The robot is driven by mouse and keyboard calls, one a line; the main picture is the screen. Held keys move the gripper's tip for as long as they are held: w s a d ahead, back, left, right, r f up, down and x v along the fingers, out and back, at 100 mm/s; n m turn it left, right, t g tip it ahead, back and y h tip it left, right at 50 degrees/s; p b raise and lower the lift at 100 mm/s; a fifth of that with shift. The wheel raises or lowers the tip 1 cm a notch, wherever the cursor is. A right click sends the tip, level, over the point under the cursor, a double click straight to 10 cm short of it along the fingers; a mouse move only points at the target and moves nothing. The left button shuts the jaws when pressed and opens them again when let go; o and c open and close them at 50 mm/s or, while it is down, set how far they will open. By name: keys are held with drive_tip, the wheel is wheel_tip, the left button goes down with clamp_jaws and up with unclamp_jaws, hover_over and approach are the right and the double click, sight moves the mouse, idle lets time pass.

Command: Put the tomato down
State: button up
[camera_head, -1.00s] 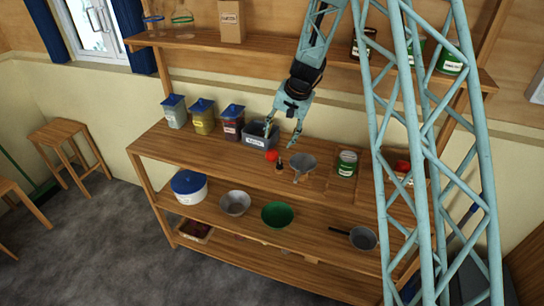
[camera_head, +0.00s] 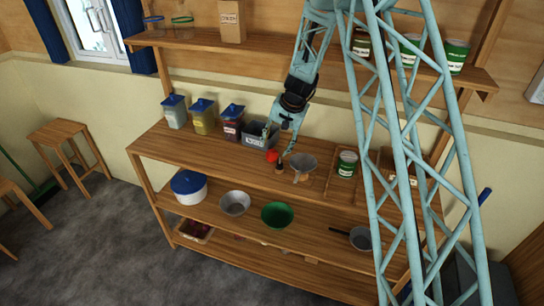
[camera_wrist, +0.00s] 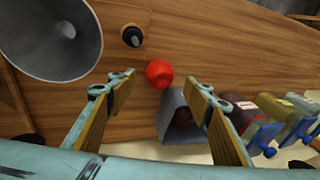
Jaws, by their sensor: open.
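The tomato (camera_head: 271,156) is a small red round thing resting on the wooden worktop, just in front of a grey labelled bin. In the wrist view the tomato (camera_wrist: 159,74) lies just beyond my fingertips, between their lines and apart from them. My gripper (camera_head: 279,141) is open above the worktop, close to the tomato. In the wrist view its two fingers (camera_wrist: 161,86) stand wide apart with nothing held between them.
A green can (camera_head: 347,163) stands further right. The front left worktop is clear.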

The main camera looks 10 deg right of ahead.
sight(273, 151)
drive_tip(key=shift+f, duration=0.15)
drive_tip(key=shift+x, duration=2.45)
drive_tip(key=shift+w, duration=0.1)
drive_tip(key=shift+c, duration=0.5)
drive_tip(key=c, duration=0.7)
